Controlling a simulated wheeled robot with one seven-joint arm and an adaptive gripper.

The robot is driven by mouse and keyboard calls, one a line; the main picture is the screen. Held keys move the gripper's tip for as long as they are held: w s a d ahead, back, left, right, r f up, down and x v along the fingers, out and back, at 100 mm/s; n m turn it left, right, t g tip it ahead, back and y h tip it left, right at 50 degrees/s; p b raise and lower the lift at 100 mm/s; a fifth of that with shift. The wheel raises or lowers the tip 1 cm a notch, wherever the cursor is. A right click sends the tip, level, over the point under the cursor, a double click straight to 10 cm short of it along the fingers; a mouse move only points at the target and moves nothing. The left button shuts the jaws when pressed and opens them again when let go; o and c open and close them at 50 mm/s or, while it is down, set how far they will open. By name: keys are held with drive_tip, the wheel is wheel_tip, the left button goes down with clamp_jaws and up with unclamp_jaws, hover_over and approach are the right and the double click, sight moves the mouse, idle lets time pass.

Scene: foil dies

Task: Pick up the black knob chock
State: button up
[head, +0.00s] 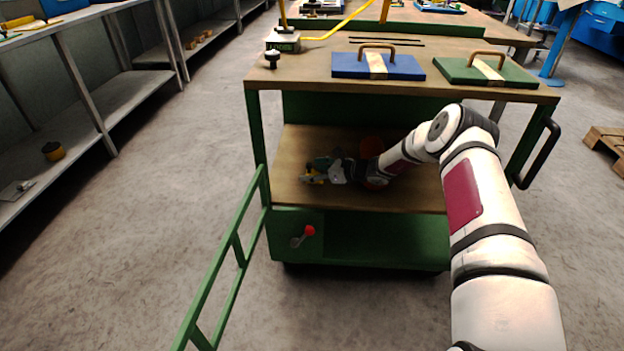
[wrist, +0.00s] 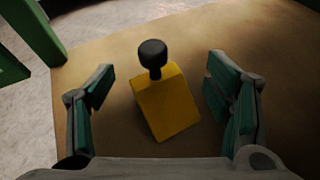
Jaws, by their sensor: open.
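The black knob chock is a yellow block with a black knob on top. In the wrist view the chock (wrist: 168,103) stands on the wooden shelf, slightly turned, between the two fingers of my gripper (wrist: 160,88). Gaps show on both sides, and neither finger appears to touch it. My gripper is open and empty. In the head view my gripper (head: 322,170) is inside the cart, over its middle shelf (head: 300,140).
The green cart's top (head: 450,55) overhangs the shelf. On it are a blue board (head: 350,65), a green board (head: 455,72) and a small black knob (head: 271,58). A green post (wrist: 36,30) stands near the gripper. A green rail (head: 225,265) extends at front left.

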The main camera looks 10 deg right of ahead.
drive_tip(key=shift+x, duration=0.85)
drive_tip(key=c, duration=1.2)
